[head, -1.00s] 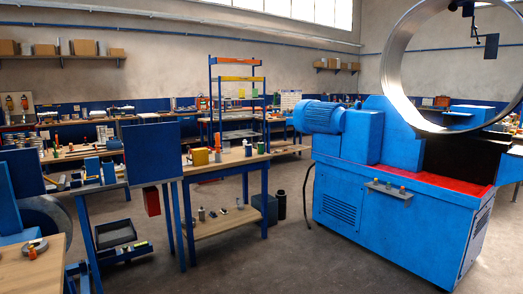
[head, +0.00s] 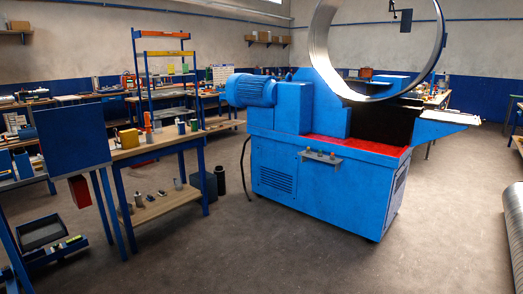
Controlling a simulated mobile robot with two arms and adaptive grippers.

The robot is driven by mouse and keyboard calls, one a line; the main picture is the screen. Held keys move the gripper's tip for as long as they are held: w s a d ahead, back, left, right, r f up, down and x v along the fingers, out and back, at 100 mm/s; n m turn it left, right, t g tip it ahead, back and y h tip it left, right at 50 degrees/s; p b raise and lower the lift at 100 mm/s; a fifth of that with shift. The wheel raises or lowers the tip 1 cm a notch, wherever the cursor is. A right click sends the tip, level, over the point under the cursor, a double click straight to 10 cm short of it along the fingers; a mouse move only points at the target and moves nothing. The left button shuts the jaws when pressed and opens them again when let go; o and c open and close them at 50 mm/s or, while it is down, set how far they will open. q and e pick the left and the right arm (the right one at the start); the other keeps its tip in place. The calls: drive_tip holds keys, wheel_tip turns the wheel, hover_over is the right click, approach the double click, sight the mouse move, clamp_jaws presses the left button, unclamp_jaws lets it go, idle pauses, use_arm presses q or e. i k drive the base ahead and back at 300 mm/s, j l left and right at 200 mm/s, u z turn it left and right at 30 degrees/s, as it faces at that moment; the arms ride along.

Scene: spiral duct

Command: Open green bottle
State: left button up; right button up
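A small greenish upright item (head: 194,125) stands near the right end of the wooden-topped workbench (head: 160,144), left of the blue machine. It is too small to tell whether it is the green bottle or whether it has a cap. A small grey upright item (head: 181,128) stands beside it, and an orange bottle-like item (head: 148,122) stands further left. Neither of my grippers shows in the head view.
A large blue machine (head: 325,180) with a big metal ring (head: 322,45) fills the middle. A yellow box (head: 129,139) sits on the workbench. A spiral duct (head: 514,225) lies at the right edge. The floor (head: 300,265) in front is clear.

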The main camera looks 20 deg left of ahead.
sight(194, 126)
drive_tip(key=i+j+u, duration=0.6)
drive_tip(key=i+u, duration=0.2)
drive_tip(key=i+j+u, duration=0.1)
drive_tip(key=i+u, duration=0.25)
drive_tip(key=i, duration=0.2)
drive_tip(key=i+u, duration=0.1)
drive_tip(key=i, duration=2.15)
